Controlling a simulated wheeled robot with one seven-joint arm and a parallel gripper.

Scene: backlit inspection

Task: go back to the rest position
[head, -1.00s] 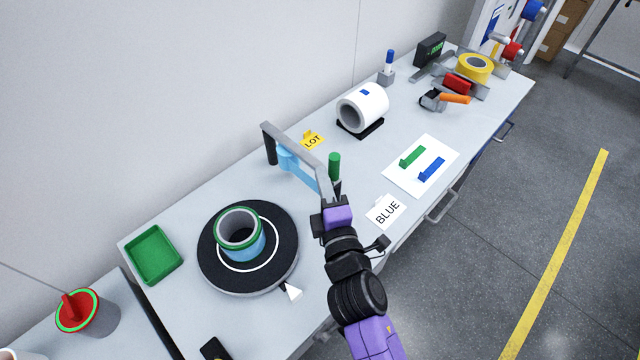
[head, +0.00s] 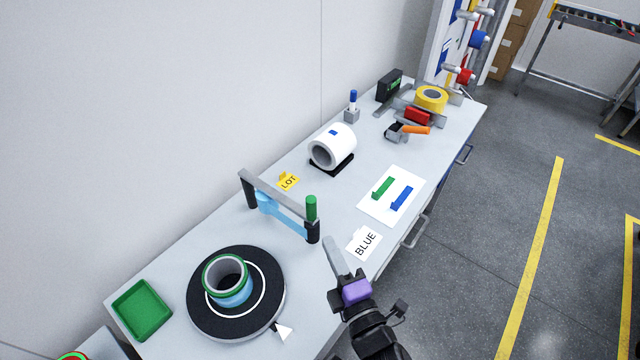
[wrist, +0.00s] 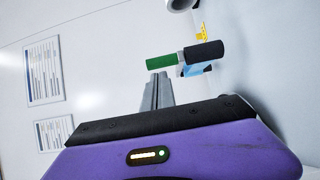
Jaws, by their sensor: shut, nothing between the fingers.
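My gripper (head: 335,257) is at the front edge of the bench, to the right of the grey frame (head: 280,192) with black posts, a light blue band and a green-topped post. Its fingers are together with nothing between them, and it stands apart from the frame. In the wrist view, my gripper (wrist: 157,92) shows as two grey fingers side by side beyond the purple housing. The green and black post (wrist: 205,52) lies just past the fingertips in that view.
A black turntable (head: 208,325) carries a blue and green ring. A green tray (head: 143,310) is at the left. The floor at the right is clear.

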